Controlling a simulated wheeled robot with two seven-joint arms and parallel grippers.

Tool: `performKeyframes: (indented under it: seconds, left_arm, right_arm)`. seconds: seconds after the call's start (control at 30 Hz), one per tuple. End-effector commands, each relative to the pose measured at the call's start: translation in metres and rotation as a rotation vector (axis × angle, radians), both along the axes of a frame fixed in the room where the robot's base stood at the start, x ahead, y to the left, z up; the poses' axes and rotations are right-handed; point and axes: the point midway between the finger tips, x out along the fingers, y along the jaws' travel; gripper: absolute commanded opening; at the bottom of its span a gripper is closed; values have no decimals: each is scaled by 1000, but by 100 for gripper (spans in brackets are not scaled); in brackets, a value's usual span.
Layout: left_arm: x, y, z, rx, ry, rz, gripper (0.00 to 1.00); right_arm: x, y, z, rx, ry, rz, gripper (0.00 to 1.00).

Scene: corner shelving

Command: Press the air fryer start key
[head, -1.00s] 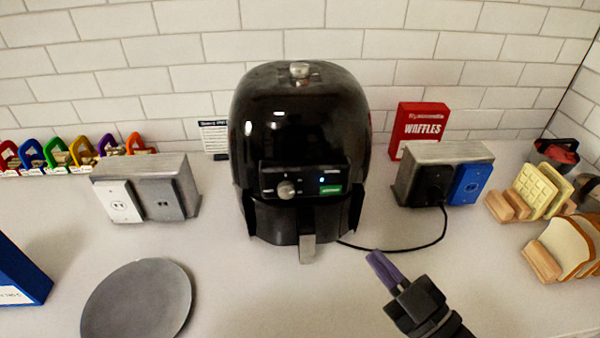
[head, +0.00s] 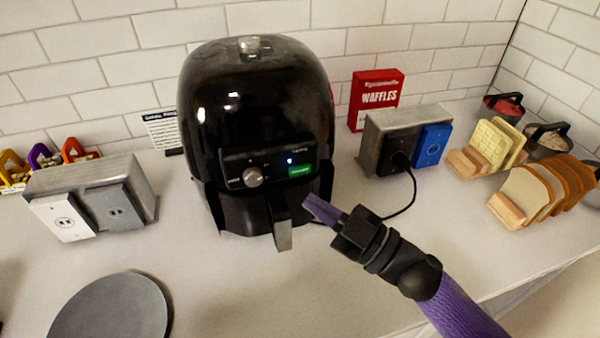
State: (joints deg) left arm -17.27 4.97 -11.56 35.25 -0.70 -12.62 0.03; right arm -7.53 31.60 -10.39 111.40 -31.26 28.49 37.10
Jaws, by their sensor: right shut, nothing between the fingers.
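The black air fryer (head: 255,115) stands on the counter against the tiled wall. Its front panel has a silver knob (head: 253,176), a small lit blue light and a green start key (head: 300,171) at the panel's right. Its drawer handle (head: 281,225) points toward me below the panel. My right gripper (head: 312,204) is shut and empty, with purple fingers. Its tips are just below and slightly right of the green key in the picture; I see no contact with the key. My left gripper is not in view.
A metal outlet box (head: 375,135) with the plugged black cord (head: 411,190) stands right of the fryer, before a red waffle box (head: 376,92). Bread racks (head: 545,190) are at the right. Another outlet box (head: 135,180) and a grey round plate (head: 110,310) are at the left.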

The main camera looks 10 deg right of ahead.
Motion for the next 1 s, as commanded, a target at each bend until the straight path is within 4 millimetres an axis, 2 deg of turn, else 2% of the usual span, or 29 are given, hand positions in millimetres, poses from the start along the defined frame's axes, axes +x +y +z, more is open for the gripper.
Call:
performKeyframes:
  seconds: [0.1, 0.33, 1.0]
  left_arm:
    - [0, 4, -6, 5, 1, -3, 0]
    - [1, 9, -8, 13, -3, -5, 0]
    - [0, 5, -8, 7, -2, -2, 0]
  right_arm:
    - [17, 0, -1, -1, -3, 0, 0]
    - [35, 1, 0, -1, -1, -1, 0]
    - [37, 1, 1, -1, -1, 0, 0]
